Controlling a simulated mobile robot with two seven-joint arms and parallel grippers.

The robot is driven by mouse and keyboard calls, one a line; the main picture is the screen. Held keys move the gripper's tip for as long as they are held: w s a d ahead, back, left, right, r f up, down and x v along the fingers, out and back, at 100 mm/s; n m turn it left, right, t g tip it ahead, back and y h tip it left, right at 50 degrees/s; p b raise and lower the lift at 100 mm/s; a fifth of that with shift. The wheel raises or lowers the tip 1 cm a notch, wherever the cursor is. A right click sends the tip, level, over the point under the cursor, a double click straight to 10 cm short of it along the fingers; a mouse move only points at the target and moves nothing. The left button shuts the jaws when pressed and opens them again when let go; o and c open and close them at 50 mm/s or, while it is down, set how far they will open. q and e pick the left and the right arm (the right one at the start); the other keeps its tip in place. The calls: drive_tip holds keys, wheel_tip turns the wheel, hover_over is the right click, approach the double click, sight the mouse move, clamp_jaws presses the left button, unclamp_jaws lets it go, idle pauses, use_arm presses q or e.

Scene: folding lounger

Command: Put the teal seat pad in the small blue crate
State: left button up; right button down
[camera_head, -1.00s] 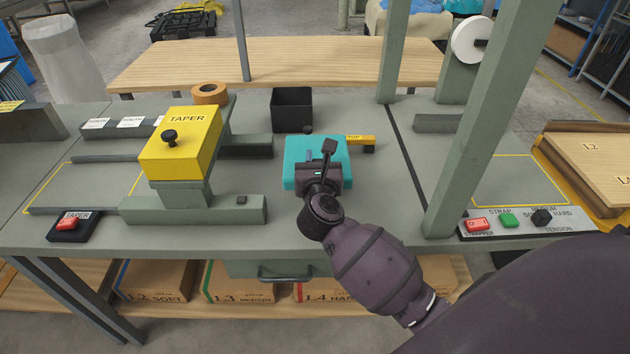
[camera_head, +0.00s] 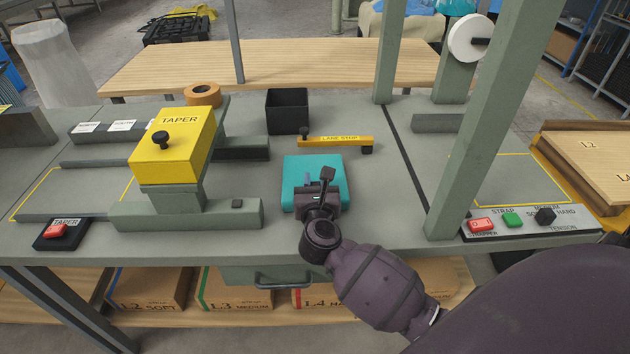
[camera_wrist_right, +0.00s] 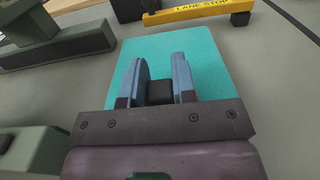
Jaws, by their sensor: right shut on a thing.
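The teal seat pad (camera_head: 300,172) is a flat square at the middle of the grey-green bench. In the right wrist view the pad (camera_wrist_right: 208,65) lies under and ahead of the fingers. My right gripper (camera_head: 325,192) is over the pad's near part. In the wrist view its two fingers (camera_wrist_right: 160,92) are closed on a small dark block at the pad. I cannot tell whether the pad touches the bench. I see no small blue crate in these views. My left gripper is not in view.
A yellow lane stop bar (camera_head: 337,141) lies just behind the pad, with a black open bin (camera_head: 287,110) beyond it. A yellow taper machine (camera_head: 172,147) stands to the left. A green post (camera_head: 472,130) and strapper buttons (camera_head: 512,222) are at the right.

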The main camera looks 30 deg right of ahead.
drive_tip(key=c, duration=0.9)
unclamp_jaws()
